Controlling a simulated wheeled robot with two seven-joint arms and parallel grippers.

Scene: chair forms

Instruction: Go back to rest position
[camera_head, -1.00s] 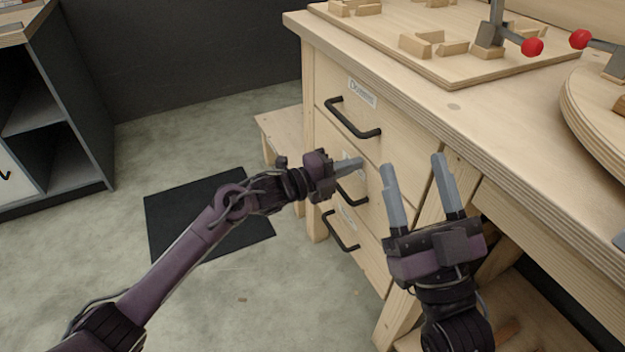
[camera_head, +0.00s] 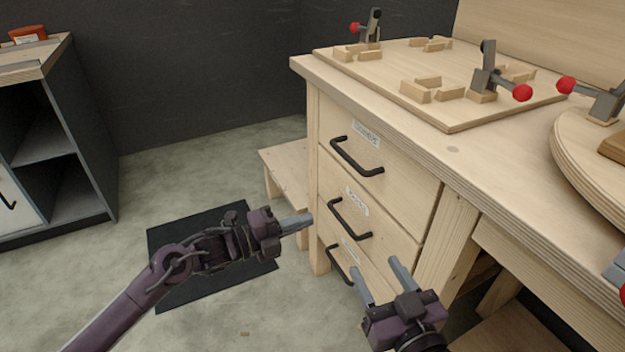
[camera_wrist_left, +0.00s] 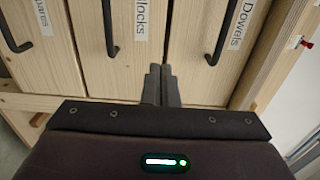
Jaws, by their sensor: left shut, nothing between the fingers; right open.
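My left gripper (camera_head: 298,222) is shut and empty, to the left of the workbench's drawers in the head view. Its closed fingers also show in the left wrist view (camera_wrist_left: 160,85), pointing toward the drawer fronts. My right gripper (camera_head: 376,278) is open and empty, low in front of the drawers, with its two fingers apart. The top drawer (camera_head: 390,185), middle drawer (camera_head: 385,222) and bottom drawer (camera_head: 372,272) all look closed. Neither gripper appears to hold a handle.
The workbench top (camera_head: 440,140) carries a board with wooden blocks and red-tipped clamps. A round wooden disc (camera_head: 590,165) is at the right. A dark shelf unit (camera_head: 75,130) stands at the left. A black mat (camera_head: 185,290) lies on open floor.

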